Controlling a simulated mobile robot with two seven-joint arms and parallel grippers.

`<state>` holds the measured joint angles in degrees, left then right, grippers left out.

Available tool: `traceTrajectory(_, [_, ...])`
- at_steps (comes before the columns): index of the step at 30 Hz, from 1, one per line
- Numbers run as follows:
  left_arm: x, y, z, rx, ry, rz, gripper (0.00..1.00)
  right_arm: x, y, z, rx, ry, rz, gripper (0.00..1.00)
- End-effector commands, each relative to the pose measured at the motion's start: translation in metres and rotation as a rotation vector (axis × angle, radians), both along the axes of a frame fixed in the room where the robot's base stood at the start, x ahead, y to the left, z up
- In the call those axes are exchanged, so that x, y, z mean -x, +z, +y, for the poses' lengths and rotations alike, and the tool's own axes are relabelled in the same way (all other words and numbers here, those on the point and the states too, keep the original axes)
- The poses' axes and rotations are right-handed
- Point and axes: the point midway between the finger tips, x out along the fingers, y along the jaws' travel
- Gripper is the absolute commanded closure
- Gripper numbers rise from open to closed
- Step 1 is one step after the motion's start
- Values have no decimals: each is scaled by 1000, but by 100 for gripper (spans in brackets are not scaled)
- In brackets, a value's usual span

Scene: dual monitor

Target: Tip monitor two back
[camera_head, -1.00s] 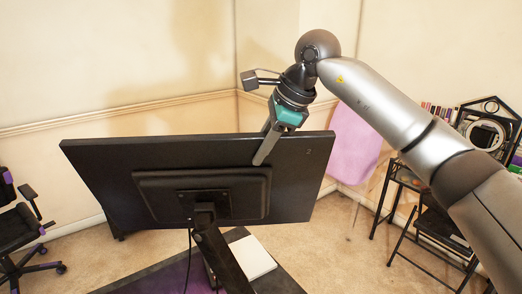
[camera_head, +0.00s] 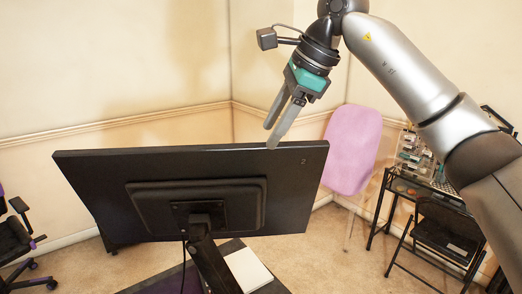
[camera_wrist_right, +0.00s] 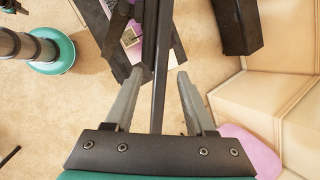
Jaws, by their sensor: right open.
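Monitor two (camera_head: 90,185) is a black screen seen from behind in the head view, with a small "2" near its top right corner. It stands on a black arm (camera_head: 217,262). My right gripper (camera_head: 270,137) is open at the monitor's top edge, right of its middle. One fingertip overlaps the edge in the head view. In the right wrist view, the monitor shows edge-on as a thin dark strip (camera_wrist_right: 161,65) between the open fingers (camera_wrist_right: 160,76), with gaps at both sides. The monitor's front face is hidden. My left gripper is not in view.
A desk with a white pad (camera_head: 247,270) lies below the monitor. A pink chair back (camera_head: 352,148) stands behind it at the right. A black rack and folding chair (camera_head: 447,225) are farther right. An office chair (camera_head: 14,240) is at the left.

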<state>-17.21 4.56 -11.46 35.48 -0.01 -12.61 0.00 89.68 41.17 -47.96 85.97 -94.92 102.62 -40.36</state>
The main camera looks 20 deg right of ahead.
Motion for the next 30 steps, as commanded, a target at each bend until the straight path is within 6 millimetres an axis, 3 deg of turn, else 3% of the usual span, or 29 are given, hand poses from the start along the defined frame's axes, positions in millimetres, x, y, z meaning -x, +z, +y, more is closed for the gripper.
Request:
traceTrajectory(3, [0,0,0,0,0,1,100,10,25,-9,-1,-2,-4,45])
traceTrajectory(9, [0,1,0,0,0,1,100,20,50,-18,-1,-1,-1,45])
traceTrajectory(30, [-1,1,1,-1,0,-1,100,24,57,-21,-1,0,1,45])
